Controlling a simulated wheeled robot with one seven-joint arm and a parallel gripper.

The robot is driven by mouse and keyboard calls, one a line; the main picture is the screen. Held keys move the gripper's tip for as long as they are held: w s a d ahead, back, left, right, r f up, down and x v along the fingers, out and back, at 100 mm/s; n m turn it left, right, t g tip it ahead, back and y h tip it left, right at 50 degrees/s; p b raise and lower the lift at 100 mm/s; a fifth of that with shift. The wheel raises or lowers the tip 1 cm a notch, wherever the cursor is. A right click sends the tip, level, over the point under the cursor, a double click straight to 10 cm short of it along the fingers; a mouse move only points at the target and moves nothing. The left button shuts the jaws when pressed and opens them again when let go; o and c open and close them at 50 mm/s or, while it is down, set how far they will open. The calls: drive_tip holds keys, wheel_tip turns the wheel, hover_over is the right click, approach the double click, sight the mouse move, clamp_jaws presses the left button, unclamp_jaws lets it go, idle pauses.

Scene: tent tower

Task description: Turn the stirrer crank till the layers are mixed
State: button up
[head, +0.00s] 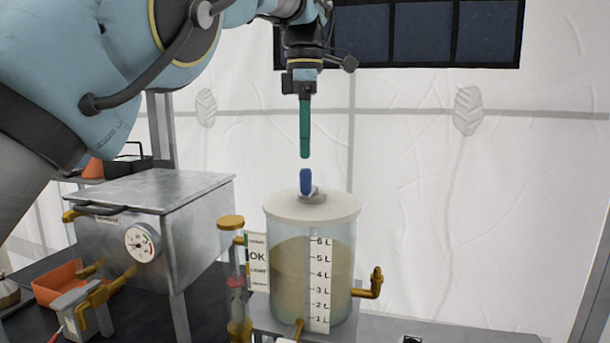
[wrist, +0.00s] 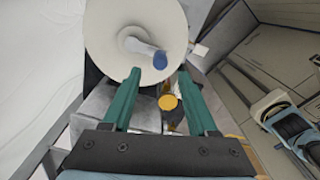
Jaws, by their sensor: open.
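The stirrer vessel (head: 284,262) is a clear cylinder with a litre scale (head: 319,285) and a pale lid (head: 334,208). Its contents look an even tan up to a little below the 6 L mark; I see no separate layers. On the lid is the crank, a grey arm with an upright blue handle (head: 306,181). In the wrist view the blue handle (wrist: 160,60) lies beyond the fingertips, between their lines. My gripper (head: 305,155) points down above the handle, with a small gap. Its green fingers are apart and empty in the wrist view (wrist: 159,75).
A metal box with a dial gauge (head: 142,242) stands left of the vessel. A brass-capped sight tube (head: 232,224) and an OK card (head: 257,257) are close at the vessel's left. A brass tap (head: 372,284) sticks out right. An orange tray (head: 62,280) lies far left.

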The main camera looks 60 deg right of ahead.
sight(305, 169)
drive_tip(key=shift+f, duration=3.2)
drive_tip(key=shift+c, duration=0.3)
clamp_jaws()
